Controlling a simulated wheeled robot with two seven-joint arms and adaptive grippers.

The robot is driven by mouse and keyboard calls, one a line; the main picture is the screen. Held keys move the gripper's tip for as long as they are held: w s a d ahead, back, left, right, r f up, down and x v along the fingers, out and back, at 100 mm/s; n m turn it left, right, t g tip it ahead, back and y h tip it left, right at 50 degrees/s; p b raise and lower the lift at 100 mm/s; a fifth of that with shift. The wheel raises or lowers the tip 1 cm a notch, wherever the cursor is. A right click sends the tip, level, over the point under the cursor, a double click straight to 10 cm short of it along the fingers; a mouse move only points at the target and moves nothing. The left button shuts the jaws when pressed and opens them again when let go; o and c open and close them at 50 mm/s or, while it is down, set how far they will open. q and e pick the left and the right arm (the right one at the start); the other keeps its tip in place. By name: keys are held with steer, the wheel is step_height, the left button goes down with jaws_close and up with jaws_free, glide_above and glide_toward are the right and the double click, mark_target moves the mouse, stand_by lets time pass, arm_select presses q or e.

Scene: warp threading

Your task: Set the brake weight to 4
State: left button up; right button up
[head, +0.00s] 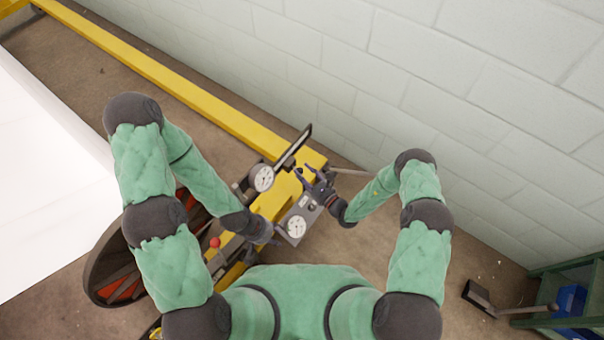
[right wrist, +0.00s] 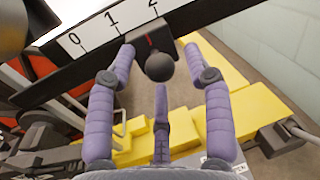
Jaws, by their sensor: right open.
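In the right wrist view the brake weight is a dark block with a red index line and a round black knob (right wrist: 160,66). It sits on a dark bar with a white scale (right wrist: 95,28) showing 0, 1 and 2. The red line is close to the 2 mark. My right gripper (right wrist: 164,72) is open, its purple fingers on either side of the knob and a third below; contact is unclear. In the head view the right gripper (head: 313,180) is beside the bar (head: 300,142). My left gripper (head: 274,236) is low, near a dial panel; its fingers are too small to read.
A round gauge (head: 262,177) stands on the yellow frame (head: 190,92). A grey panel with a dial (head: 296,227) lies just below. A red-knobbed lever (head: 215,242) is at left. A pale block wall (head: 430,60) runs behind.

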steer(key=shift+w+a, duration=0.2)
steer(key=shift+a, duration=0.05)
jaws_close()
steer(key=w+d+b, duration=0.4)
steer(key=w+d, duration=0.3)
steer(key=w, duration=0.3)
steer(key=shift+w+d+r, duration=0.15)
steer(key=shift+d, duration=0.1)
jaws_free()
